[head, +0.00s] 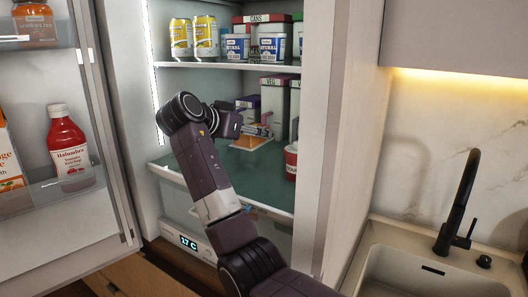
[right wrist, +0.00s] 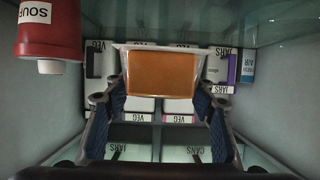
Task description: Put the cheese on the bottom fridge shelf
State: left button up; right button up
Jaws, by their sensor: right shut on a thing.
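The cheese is an orange block in a pale, clear-edged pack (right wrist: 163,74). In the head view it shows as a small orange patch (head: 250,143) inside the fridge, partly covered by my gripper. My right gripper (right wrist: 160,92) is shut on it, one dark finger on each side; in the head view the gripper (head: 254,130) reaches into the lower space, above the greenish bottom shelf (head: 262,183). The cheese appears held above that shelf; the exact gap cannot be told. My left gripper is not in view.
Boxes marked VEG (head: 274,98) stand behind the cheese. A red soup tub (head: 291,165) stands at the shelf's right. The upper shelf (head: 225,66) holds cans and tubs. The open door (head: 105,130) is left. The bottom shelf's front looks bare.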

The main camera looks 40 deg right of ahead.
aim_at(253, 167)
jog(key=f+p, duration=0.1)
jog(key=f, duration=0.2)
jog(key=shift+a, duration=0.2)
jog(key=f, duration=0.2)
jog(key=f+p, duration=0.1)
jog(key=shift+d+f, duration=0.3)
jog(key=shift+a+f, duration=0.1)
jog(key=shift+f, duration=0.3)
jog(key=o, duration=1.1)
jog(key=shift+f, duration=0.1)
jog(key=o, duration=0.4)
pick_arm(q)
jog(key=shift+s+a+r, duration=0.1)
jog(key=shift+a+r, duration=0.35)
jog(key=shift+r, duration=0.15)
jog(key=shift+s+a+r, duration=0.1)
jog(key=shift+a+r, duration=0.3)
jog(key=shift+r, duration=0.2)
